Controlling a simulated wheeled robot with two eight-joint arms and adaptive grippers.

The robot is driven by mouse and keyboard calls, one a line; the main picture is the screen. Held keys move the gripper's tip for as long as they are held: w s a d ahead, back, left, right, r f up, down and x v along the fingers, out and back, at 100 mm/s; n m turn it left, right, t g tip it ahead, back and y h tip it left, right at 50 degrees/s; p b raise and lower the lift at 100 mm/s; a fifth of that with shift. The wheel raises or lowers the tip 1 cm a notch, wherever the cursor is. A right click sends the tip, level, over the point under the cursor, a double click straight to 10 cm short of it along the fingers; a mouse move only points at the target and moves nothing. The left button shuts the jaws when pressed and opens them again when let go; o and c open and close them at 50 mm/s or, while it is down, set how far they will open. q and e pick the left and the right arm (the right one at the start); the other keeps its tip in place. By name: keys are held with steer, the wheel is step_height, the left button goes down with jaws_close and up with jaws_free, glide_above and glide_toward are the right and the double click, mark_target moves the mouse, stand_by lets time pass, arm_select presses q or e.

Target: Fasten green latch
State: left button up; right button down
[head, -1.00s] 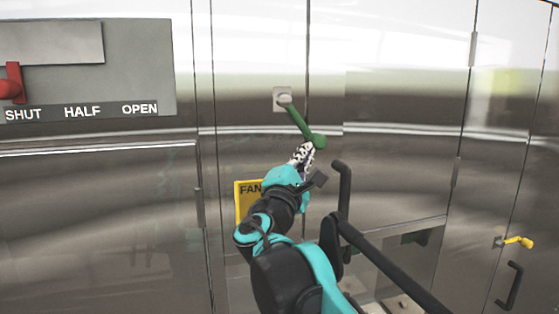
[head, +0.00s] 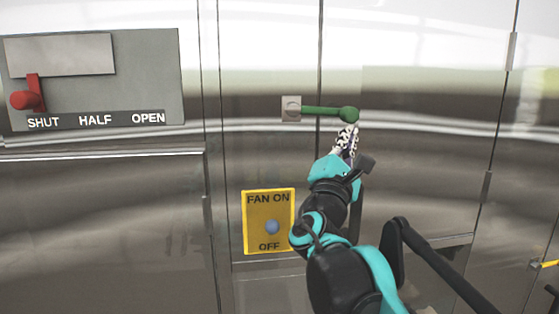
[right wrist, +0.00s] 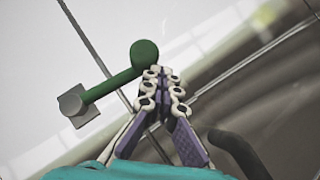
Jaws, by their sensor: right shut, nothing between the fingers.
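The green latch (head: 326,111) is a bar on a square metal mount (head: 291,109) on the steel cabinet front. In the head view the bar lies nearly level, pointing right across the vertical door seam, with its round knob (head: 349,114) at the right end. My right gripper (head: 349,128) is shut and empty, with its tips just below the knob, touching or almost touching it. In the right wrist view the fingers (right wrist: 163,78) are together beside the latch knob (right wrist: 144,53). My left gripper is not in view.
A red lever (head: 28,97) sits by SHUT on a grey panel (head: 150,75) at the left. A yellow fan switch plate (head: 269,221) is left of my right arm. A dark handle (head: 356,205) is partly behind my arm. A yellow latch (head: 550,264) shows at the right edge.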

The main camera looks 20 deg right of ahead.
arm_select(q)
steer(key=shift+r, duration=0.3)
arm_select(e)
steer(key=shift+d+r, duration=0.2)
steer(key=shift+r, duration=0.3)
arm_select(q)
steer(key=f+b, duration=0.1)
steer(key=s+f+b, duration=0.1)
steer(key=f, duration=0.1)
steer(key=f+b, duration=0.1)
steer(key=b, duration=0.1)
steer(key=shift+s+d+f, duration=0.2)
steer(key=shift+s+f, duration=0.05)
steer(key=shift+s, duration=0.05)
arm_select(e)
steer(key=s+a+f, duration=0.3)
steer(key=s+f, duration=0.4)
steer(key=f, duration=0.3)
steer(key=shift+s+a+f, duration=0.15)
steer(key=shift+f, duration=0.15)
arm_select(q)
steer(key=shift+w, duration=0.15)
arm_select(e)
steer(key=shift+f, duration=0.1)
